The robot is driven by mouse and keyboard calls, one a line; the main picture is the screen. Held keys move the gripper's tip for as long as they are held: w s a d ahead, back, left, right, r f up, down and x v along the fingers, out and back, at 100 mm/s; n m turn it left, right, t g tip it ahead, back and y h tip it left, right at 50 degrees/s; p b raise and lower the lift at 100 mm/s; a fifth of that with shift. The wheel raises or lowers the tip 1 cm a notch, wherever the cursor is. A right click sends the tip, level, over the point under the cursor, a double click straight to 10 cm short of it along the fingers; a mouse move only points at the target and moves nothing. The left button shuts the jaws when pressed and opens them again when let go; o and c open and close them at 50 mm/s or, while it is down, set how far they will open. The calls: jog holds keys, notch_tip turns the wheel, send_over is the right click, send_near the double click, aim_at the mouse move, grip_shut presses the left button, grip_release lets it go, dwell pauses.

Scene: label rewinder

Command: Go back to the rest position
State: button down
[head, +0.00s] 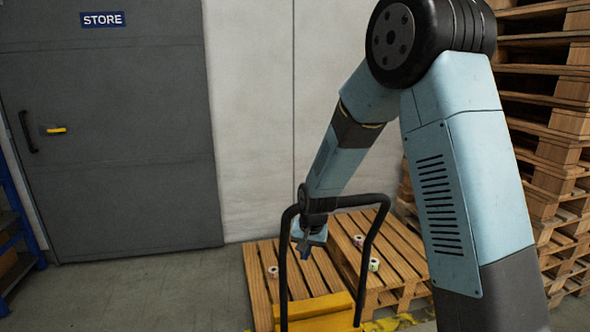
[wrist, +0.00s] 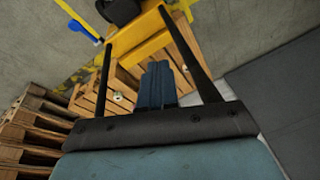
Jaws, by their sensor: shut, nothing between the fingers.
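My gripper (head: 303,249) is shut and empty. In the head view it points down above the slatted wooden pallets (head: 258,290), seen through a black tubular hoop (head: 283,262). In the wrist view my gripper (wrist: 158,68) is dark blue with its fingers together. Small rolls lie on the pallets: one at the left (head: 273,271), one further back (head: 359,241) and one with a green tint at the right (head: 373,264). The wrist view shows a pale roll (wrist: 118,97) on the wood. My gripper touches none of them. My arm's elbow is bent high at the right.
A yellow base (head: 322,308) carries the hoop in front of the pallets. A tall pallet stack (head: 545,130) stands at the right. A grey door (head: 110,140) with a STORE sign (head: 102,19) is at the left, beside blue shelving (head: 18,225). The floor before the door is clear.

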jog(key=s+d+r+t, duration=0.1)
jog(key=s+d+r, duration=0.45)
jog(key=r, duration=0.45)
jog(key=s+d+r+t, duration=0.1)
jog(key=s+d+r, duration=0.5)
jog(key=r, duration=0.4)
jog(key=s+d+r, duration=0.3)
jog(key=s+d, duration=0.1)
jog(key=s, duration=0.5)
jog(key=s+d+r+n+t+h, duration=0.1)
jog(key=s+d+r, duration=0.3)
jog(key=s, duration=0.4)
jog(key=shift+s+d, duration=0.35)
jog(key=shift+d, duration=0.2)
